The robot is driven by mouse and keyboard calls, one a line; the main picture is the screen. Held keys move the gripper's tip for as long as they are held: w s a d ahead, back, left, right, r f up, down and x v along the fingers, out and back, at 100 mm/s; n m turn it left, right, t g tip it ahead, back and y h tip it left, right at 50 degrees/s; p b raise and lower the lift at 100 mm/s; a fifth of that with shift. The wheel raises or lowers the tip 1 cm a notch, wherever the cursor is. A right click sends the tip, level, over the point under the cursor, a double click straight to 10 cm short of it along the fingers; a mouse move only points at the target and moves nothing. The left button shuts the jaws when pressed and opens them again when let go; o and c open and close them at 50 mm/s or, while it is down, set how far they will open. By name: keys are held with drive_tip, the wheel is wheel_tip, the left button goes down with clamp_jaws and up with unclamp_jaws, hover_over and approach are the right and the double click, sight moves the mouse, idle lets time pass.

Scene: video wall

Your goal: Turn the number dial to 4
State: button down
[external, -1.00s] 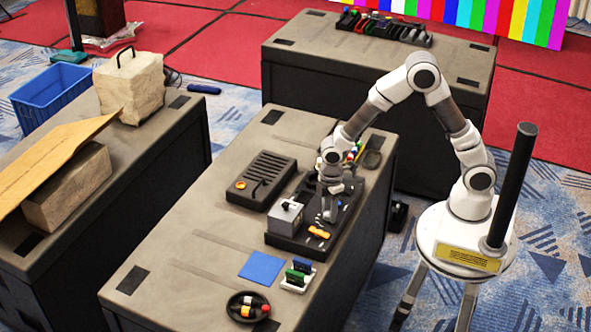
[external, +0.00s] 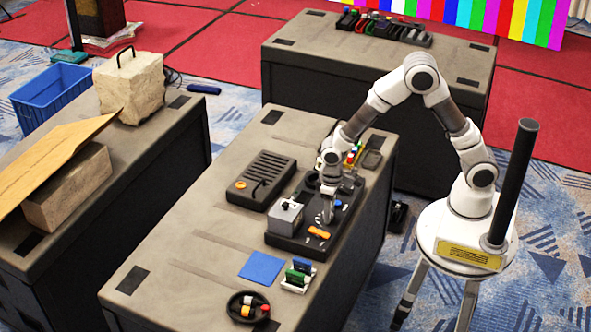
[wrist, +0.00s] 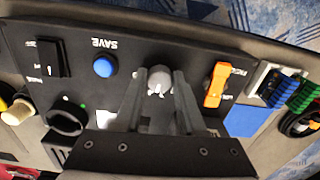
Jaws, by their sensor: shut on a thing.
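The number dial (wrist: 160,79) is a small light grey knob on the black control panel (wrist: 135,65), seen in the wrist view. My gripper (wrist: 160,86) has one finger on each side of the knob and is shut on it. The numbers around the knob are too small or hidden to read, so I cannot tell its setting. In the external view my gripper (external: 327,215) points down onto the panel (external: 285,242), and white marks show beside the fingertips.
An orange switch (wrist: 217,84) stands close to the right of my fingers, and a blue SAVE button (wrist: 104,66) to the left. A grey box (external: 286,215) rises on the panel's left part.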

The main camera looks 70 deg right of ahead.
drive_tip(key=shift+m, duration=0.6)
drive_tip(key=c, duration=0.5)
unclamp_jaws()
drive_tip(key=shift+r, duration=0.1)
wheel_tip(320, 180, up, 17)
drive_tip(key=p, duration=0.3)
drive_tip(key=shift+r+p, duration=0.15)
drive_tip(key=shift+p, duration=0.2)
